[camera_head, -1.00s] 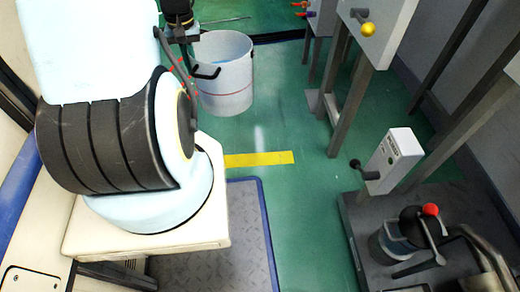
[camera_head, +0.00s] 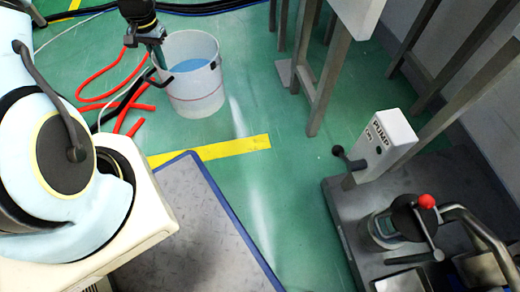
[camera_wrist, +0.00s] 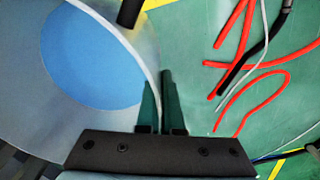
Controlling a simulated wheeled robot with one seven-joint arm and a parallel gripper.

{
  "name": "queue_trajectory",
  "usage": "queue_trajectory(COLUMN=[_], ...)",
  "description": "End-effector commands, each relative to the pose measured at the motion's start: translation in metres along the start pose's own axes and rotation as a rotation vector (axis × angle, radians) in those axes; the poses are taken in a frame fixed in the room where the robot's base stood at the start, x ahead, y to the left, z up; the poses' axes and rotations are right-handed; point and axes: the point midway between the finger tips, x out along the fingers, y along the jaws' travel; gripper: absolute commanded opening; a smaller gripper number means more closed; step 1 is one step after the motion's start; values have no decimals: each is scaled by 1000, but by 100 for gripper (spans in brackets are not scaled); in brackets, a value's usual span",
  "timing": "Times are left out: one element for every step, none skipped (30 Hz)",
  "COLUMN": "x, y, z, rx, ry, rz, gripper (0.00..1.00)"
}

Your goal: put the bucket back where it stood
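The bucket (camera_head: 197,95) is a translucent pale pail with blue liquid inside, upright in the upper left of the head view. It fills the left of the wrist view (camera_wrist: 25,85), with the blue liquid inside its rim. My gripper (camera_head: 155,62) is at the bucket's left side in the head view. In the wrist view its two dark green fingers (camera_wrist: 157,95) are close together at the bucket's right wall, shut on the rim. A black piece, seemingly the handle, shows near the rim. I cannot tell whether the bucket's bottom touches the floor.
Red hoses (camera_head: 95,88) and black cables lie on the green floor left of the bucket. A yellow floor strip (camera_head: 225,147) runs in front of it. Metal stand legs (camera_head: 325,75) and the pump box (camera_head: 385,143) are on the right. Floor between strip and stand is clear.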

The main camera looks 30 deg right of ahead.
Motion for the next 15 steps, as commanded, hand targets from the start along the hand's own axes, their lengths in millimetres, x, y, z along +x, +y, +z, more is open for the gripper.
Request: queue_trajectory(x=[10,16,22,27,33,39,44,50,56,61,66,71,76,80,84], y=[21,32,47,57,69,84,95,106,121,132,143,156,166,175,186], z=[-8,-11,-15,-17,-20,-23,-24,-25,-26,-27,-27,-28,-27,-26,-26], rx=[69,109,162,200,238,291,330,367,416,454,490,534,566,596,633], ry=[2,2,2,3,4,6,6,6,8,9,10,12,12,12,14], rz=[1,1,1,1,1,1,2,3,4,5,6,8,9,10,11], gripper=[0,0,0,0,0,0,0,0,0,0,0,0,0,0,0])
